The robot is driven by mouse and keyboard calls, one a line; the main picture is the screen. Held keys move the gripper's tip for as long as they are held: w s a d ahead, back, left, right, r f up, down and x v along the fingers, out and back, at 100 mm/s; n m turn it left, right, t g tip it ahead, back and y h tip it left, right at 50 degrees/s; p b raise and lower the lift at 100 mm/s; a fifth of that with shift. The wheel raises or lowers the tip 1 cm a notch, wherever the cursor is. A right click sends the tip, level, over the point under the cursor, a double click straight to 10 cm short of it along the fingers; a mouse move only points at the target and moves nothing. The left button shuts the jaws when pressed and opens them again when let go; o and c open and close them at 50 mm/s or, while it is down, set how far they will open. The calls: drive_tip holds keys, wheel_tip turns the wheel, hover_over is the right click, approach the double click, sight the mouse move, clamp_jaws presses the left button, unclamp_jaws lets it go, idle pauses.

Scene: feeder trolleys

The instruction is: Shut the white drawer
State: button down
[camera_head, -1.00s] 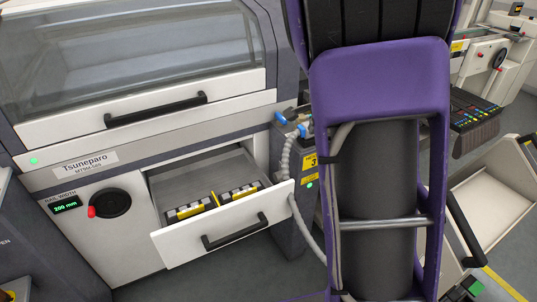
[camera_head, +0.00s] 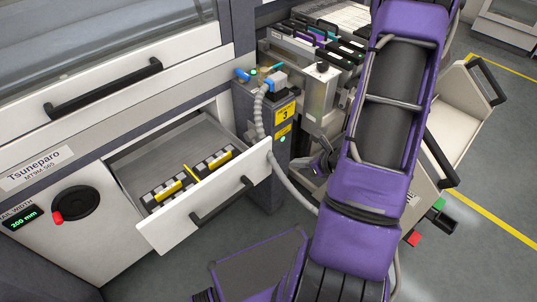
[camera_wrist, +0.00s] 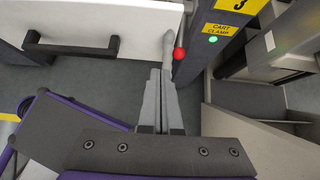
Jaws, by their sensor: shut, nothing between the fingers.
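The white drawer (camera_head: 205,211) is pulled out of the Tsuneparo machine in the head view, with its black handle (camera_head: 222,201) on the front. Black and yellow parts (camera_head: 192,177) lie inside it. In the wrist view the drawer front (camera_wrist: 150,30) runs along the top left, with the handle (camera_wrist: 75,46) at left. My gripper (camera_wrist: 160,72) is shut and empty, its fingers pointing toward the drawer front's right end. Whether they touch it I cannot tell. In the head view my arm largely hides the gripper.
A grey post (camera_head: 262,130) with a yellow "3" label stands just right of the drawer; a ribbed hose (camera_head: 259,112) hangs beside it. In the wrist view a red ball (camera_wrist: 179,53) sits by the post. Trolley parts fill the right. Floor before the drawer is partly clear.

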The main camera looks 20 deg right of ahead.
drive_tip(key=b, duration=0.1)
approach(266, 156)
wheel_tip(266, 156, down, 4)
drive_tip(key=shift+w+a, duration=0.25)
drive_tip(key=shift+w, duration=0.45)
drive_tip(key=shift+w+a, duration=0.25)
drive_tip(key=shift+w, duration=0.4)
drive_tip(key=shift+w+a, duration=0.25)
drive_tip(key=shift+w, duration=0.45)
